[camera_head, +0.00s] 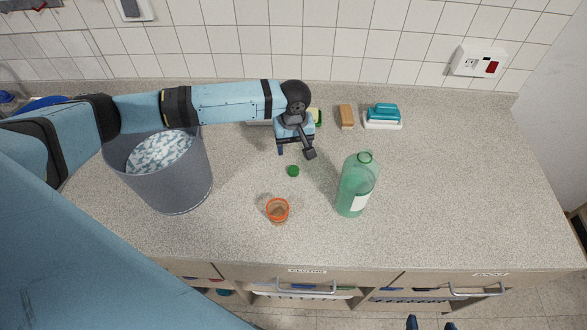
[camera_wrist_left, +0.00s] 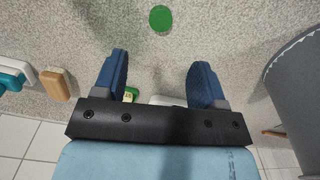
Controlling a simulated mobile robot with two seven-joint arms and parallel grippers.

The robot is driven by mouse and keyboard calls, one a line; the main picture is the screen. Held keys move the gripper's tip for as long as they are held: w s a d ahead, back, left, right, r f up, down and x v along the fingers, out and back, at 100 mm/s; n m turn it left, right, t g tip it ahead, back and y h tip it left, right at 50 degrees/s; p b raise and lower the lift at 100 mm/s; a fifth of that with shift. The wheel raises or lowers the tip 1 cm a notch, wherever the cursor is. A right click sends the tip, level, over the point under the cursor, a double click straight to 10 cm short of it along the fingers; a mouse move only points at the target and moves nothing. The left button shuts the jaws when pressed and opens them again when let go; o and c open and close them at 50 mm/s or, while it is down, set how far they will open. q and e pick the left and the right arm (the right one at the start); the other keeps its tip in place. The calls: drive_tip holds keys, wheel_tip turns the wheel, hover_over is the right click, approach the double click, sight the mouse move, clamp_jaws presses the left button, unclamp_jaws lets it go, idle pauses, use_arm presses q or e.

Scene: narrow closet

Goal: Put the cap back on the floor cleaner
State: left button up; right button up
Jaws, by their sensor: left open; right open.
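The floor cleaner is a green see-through bottle (camera_head: 357,186) with a white label, standing upright on the counter with its mouth uncapped. A small green cap (camera_head: 293,171) lies on the counter to the left of the bottle. My left gripper (camera_head: 296,153) is open and empty, just behind the cap. In the left wrist view the cap (camera_wrist_left: 160,18) shows beyond the two spread blue fingertips (camera_wrist_left: 158,72), apart from them. My right gripper (camera_head: 431,324) shows only as two dark blue fingertips at the bottom edge, spread apart and empty, in front of the counter.
A grey bucket (camera_head: 182,190) with a white-and-blue filling stands at the left. A small orange cup (camera_head: 277,209) stands near the cap. The counter's right side is clear.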

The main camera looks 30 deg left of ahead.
use_arm(q)
hover_over(293, 169)
wheel_tip(293, 169, down, 5)
drive_tip(key=shift+w+r, duration=0.1)
drive_tip(key=shift+r, duration=0.05)
drive_tip(key=shift+f+p, duration=0.9)
drive_tip(key=shift+f, duration=1.8)
drive_tip(key=c, duration=1)
